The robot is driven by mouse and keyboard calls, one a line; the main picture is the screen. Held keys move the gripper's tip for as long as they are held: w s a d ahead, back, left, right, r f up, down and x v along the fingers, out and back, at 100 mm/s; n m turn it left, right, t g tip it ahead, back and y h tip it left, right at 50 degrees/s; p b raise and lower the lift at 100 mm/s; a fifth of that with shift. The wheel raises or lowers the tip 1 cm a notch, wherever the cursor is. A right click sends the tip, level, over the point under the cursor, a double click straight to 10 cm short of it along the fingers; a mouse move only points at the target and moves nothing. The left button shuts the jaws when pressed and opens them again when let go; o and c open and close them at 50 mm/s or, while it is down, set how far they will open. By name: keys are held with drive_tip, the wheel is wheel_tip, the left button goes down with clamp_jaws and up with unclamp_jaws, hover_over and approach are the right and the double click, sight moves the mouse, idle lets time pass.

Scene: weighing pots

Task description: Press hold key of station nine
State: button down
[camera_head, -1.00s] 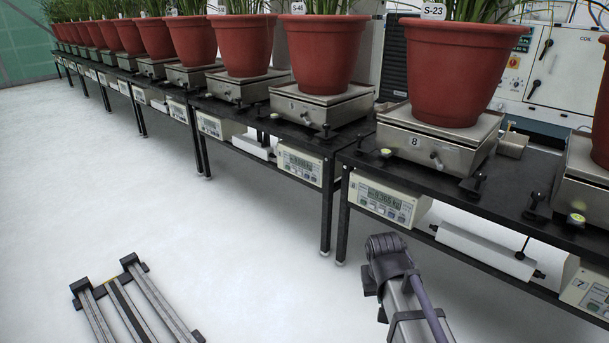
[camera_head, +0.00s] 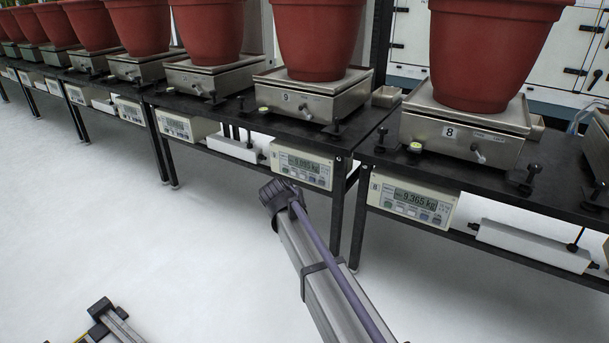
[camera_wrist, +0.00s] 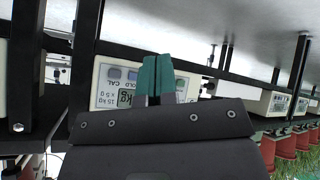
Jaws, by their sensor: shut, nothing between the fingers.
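Station nine is a metal scale (camera_head: 310,105) marked 9, with a red pot (camera_head: 316,40) on it. Below it, under the bench edge, hangs a cream indicator panel (camera_head: 302,168) with a lit display and a row of keys; its digits are hard to read. My gripper (camera_wrist: 157,75) shows in the wrist view as two teal fingers, closed together and empty. The fingers cover part of this panel. I cannot tell its station number or whether they touch it.
Station eight's indicator (camera_head: 411,201) reads 9.365 kg, under the scale marked 8 (camera_head: 465,130). Black bench legs (camera_head: 337,210) stand between the two panels. White boxes (camera_head: 535,245) hang under the benches. The pale floor (camera_head: 130,220) in front is mostly clear.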

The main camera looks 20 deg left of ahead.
sight(312, 179)
drive_tip(key=shift+w+a+r+m+t+y, duration=0.3)
drive_tip(key=shift+w+r, duration=0.05)
drive_tip(key=shift+w, duration=0.05)
drive_tip(key=shift+w+d, duration=0.3)
drive_tip(key=shift+w, duration=1.15)
drive_tip(key=shift+w+d, duration=0.35)
drive_tip(key=shift+w, duration=1.1)
drive_tip(key=shift+w+d, duration=0.3)
drive_tip(key=shift+w, duration=1.15)
drive_tip(key=shift+w, duration=0.35)
